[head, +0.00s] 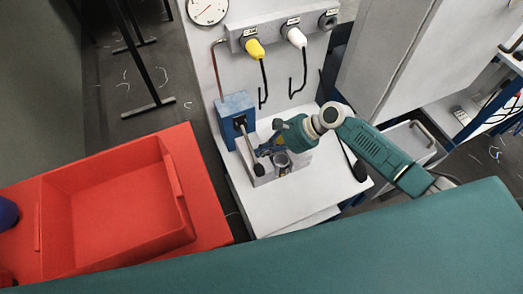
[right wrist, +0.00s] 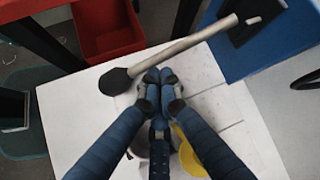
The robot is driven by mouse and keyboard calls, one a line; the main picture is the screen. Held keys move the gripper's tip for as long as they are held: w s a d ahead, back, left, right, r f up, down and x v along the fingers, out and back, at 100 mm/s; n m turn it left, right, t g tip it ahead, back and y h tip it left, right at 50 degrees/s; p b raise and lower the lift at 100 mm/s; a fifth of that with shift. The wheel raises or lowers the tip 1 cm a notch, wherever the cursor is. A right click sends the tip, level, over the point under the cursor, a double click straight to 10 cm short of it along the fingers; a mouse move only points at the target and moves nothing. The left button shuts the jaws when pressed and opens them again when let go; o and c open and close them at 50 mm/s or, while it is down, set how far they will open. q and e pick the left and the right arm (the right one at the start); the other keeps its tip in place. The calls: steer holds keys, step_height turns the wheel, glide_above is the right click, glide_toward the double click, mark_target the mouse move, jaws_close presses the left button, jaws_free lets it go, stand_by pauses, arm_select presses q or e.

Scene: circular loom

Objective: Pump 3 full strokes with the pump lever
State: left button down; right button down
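The pump is a blue block (head: 235,112) on the white bench, and its blue body shows at the top right of the right wrist view (right wrist: 262,40). Its lever is a grey rod with a black knob; in the head view the lever (head: 248,150) slants down toward the front. In the right wrist view the lever (right wrist: 185,42) crosses just beyond my fingertips, with its knob (right wrist: 115,82) at left. My right gripper (right wrist: 159,77) has its fingertips together beside the rod, with nothing seen between them. I cannot tell whether they touch the rod. My left gripper is not in view.
A red tray (head: 115,205) stands left of the white bench (head: 290,205). A round metal fitting (head: 283,161) is close below my right gripper. Yellow (head: 254,49) and white (head: 297,37) plugs and a gauge (head: 207,8) are on the panel behind. A grey cabinet (head: 400,50) stands at right.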

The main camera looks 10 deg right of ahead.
steer(key=shift+s+r+m+g+p, duration=0.25)
steer(key=shift+r+g+p, duration=0.45)
steer(key=shift+p, duration=0.85)
steer(key=r+g+p, duration=0.1)
steer(key=p, duration=0.1)
steer(key=r+m+g+p, duration=0.1)
steer(key=r+p, duration=0.1)
steer(key=r+g+h+p, duration=0.1)
steer(key=r+p, duration=0.1)
steer(key=p, duration=0.1)
steer(key=shift+s+m+g, duration=0.25)
steer(key=shift+m+g, duration=0.05)
steer(key=shift+m, duration=0.05)
steer(key=shift+w+a+r+p, duration=0.1)
steer(key=shift+w+r+p, duration=0.15)
steer(key=shift+r+p, duration=0.65)
steer(key=shift+w+r+p, duration=0.2)
steer(key=shift+r+p, duration=0.35)
steer(key=shift+p, duration=0.5)
